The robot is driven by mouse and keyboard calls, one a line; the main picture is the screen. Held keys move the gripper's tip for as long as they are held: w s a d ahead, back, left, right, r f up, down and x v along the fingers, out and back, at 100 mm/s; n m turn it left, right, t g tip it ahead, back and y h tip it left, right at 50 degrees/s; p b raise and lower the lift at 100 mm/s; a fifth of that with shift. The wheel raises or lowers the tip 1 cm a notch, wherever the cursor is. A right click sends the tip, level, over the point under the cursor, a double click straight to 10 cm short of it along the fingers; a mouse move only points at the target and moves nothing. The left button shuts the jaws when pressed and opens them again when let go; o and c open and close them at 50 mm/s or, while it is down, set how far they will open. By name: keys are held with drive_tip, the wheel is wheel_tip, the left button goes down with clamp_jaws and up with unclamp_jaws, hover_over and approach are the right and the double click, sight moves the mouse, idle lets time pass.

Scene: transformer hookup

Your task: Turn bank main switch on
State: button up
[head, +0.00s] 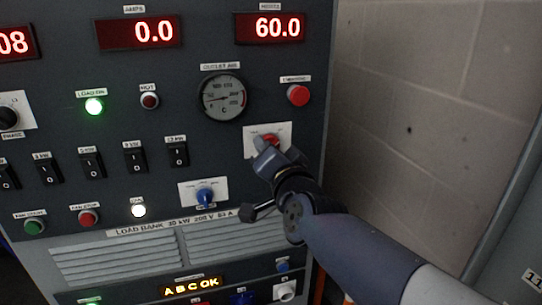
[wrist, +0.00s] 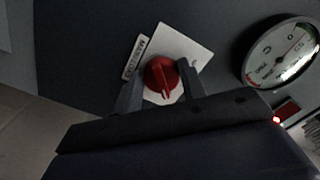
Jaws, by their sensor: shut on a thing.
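The bank main switch is a red rotary knob (wrist: 162,78) on a white square plate (wrist: 190,46) in the wrist view. A label beside the plate is only partly readable. My gripper (wrist: 160,88) has one finger on each side of the red knob and is shut on it. In the head view, the knob (head: 270,139) shows at the right of the load bank panel, and my gripper (head: 268,150) covers part of it and its plate (head: 282,129). The knob's exact pointer setting is hard to read.
The outlet air gauge (head: 222,97) and the red emergency button (head: 298,95) sit above the knob. A blue rotary knob (head: 205,196) is at lower left, with several black rocker switches (head: 134,157) further left. A block wall (head: 430,110) stands to the right.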

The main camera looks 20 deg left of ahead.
idle(0.5)
drive_tip(key=o, duration=1)
drive_tip(key=shift+c, duration=0.2)
drive_tip(key=p+v, duration=0.3)
drive_tip(key=v, duration=0.7)
drive_tip(key=shift+s, duration=0.35)
drive_tip(key=shift+w+d, duration=0.1)
drive_tip(key=shift+w, duration=0.05)
